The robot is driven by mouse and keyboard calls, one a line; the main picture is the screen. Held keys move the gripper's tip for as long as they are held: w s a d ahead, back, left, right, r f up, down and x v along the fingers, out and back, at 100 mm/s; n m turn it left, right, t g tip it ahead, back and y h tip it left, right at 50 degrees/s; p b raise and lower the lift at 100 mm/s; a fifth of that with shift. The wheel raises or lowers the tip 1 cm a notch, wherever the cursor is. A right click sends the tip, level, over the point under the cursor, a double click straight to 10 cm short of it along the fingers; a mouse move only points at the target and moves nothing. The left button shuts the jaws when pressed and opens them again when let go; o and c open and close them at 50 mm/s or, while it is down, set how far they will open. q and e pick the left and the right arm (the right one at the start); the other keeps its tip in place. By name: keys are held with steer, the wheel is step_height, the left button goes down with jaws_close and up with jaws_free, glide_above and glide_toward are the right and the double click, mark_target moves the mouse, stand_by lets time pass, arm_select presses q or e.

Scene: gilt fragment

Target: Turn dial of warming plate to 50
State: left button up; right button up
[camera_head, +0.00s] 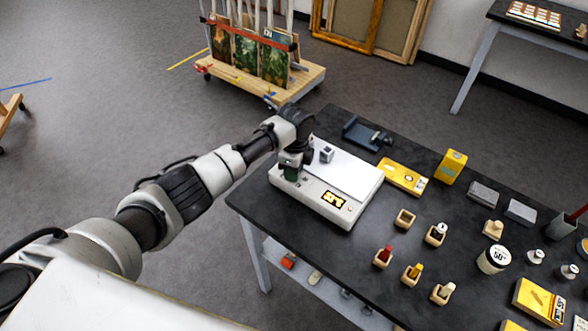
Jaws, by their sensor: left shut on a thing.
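The warming plate (362,182) is a white box with a pale flat top, at the left end of the black table. Its front panel has a small orange lit display (333,199); the digits are too small to read surely. My left gripper (291,172) reaches down to the left part of the front panel and is shut on the dial there. The gripper hides the dial, so its pointer cannot be seen. My right gripper is not in view.
A small metal block (327,154) stands on the plate's top. The black table (389,268) also bears a yellow packet (404,177), a yellow box (451,167), several small wooden holders and a round white weight-like item (493,260). A wooden cart (298,82) stands behind.

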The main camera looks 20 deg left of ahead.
arm_select(q)
steer(key=shift+w+r, duration=0.1)
steer(key=shift+r, duration=0.05)
stand_by(0.3)
steer(key=o, duration=0.9)
